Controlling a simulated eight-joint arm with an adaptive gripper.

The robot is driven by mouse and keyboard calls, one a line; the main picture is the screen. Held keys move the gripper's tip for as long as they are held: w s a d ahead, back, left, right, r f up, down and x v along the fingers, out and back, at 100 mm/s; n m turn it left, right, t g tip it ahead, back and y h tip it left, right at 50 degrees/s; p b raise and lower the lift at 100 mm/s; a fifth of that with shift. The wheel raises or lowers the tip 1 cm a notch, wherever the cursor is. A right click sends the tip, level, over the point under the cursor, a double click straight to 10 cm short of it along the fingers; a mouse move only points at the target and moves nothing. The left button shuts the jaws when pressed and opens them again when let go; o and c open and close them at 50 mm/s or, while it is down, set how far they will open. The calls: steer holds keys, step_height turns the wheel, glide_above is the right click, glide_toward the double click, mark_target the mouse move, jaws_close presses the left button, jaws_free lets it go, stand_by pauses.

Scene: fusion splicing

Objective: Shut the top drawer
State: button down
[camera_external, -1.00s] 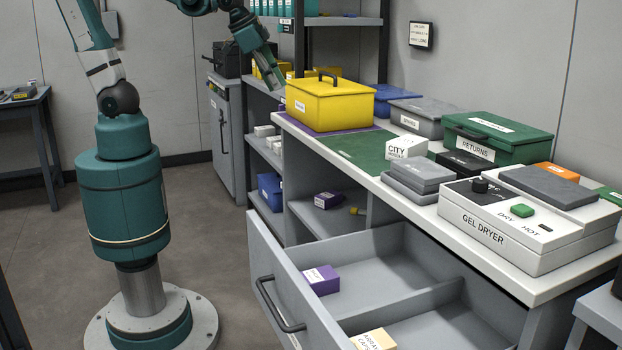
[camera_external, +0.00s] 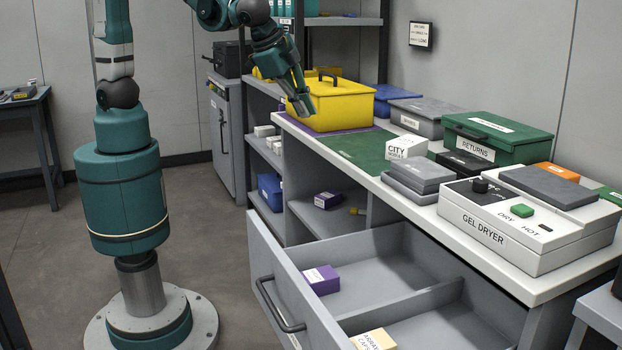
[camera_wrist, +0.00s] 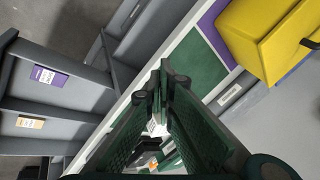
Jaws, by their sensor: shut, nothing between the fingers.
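The top drawer (camera_external: 290,285) stands pulled out from the bench, with a dark bar handle (camera_external: 278,305) on its front. Inside it are a purple box (camera_external: 321,280) and a cream box (camera_external: 373,340), apart in separate compartments. The drawer (camera_wrist: 70,92) also shows at the left of the wrist view with both boxes. My gripper (camera_external: 304,111) is shut and empty, in the air in front of the yellow box, above and behind the drawer. In the wrist view my gripper's fingertips (camera_wrist: 160,75) meet over the bench edge. The handle is not clear in the wrist view.
The bench top (camera_external: 535,287) carries a yellow box (camera_external: 340,105), a green mat (camera_external: 362,150), a gel dryer (camera_external: 520,235), a green returns box (camera_external: 500,138) and grey boxes. Open shelves hold small boxes left of the drawer. The floor before the drawer is clear.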

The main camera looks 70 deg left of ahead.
mark_target(270, 291)
steer(key=s+d+f+m+p, duration=0.1)
steer(key=s+d+f, duration=0.15)
steer(key=d, duration=0.45)
steer(key=s+d+f+m, duration=0.1)
steer(key=s+d, duration=0.2)
steer(key=d, duration=0.3)
steer(key=s+d+f+m+t, duration=0.1)
steer(key=s+d+f, duration=0.2)
steer(key=s+d, duration=0.3)
steer(key=s+d+f+m+t+p, duration=0.1)
steer(key=s+d+f+m, duration=0.1)
steer(key=s+d+f, duration=0.2)
steer(key=s+d+f+m+p, duration=0.1)
steer(key=s+d+f, duration=0.2)
steer(key=s+d, duration=0.6)
steer(key=shift+s+f+t, duration=0.15)
steer(key=shift+s+t, duration=0.25)
steer(key=shift+s, duration=0.4)
steer(key=s+d+f+m, duration=0.1)
steer(key=s+d+f, duration=0.1)
steer(key=s, duration=0.3)
steer(key=s+d+f+t+p, duration=0.1)
steer(key=s+f, duration=0.2)
steer(key=s, duration=0.3)
steer(key=shift+s+d+f+m+h, duration=0.15)
steer(key=shift+s+d+m+h, duration=0.05)
steer(key=shift+d+m+h, duration=0.2)
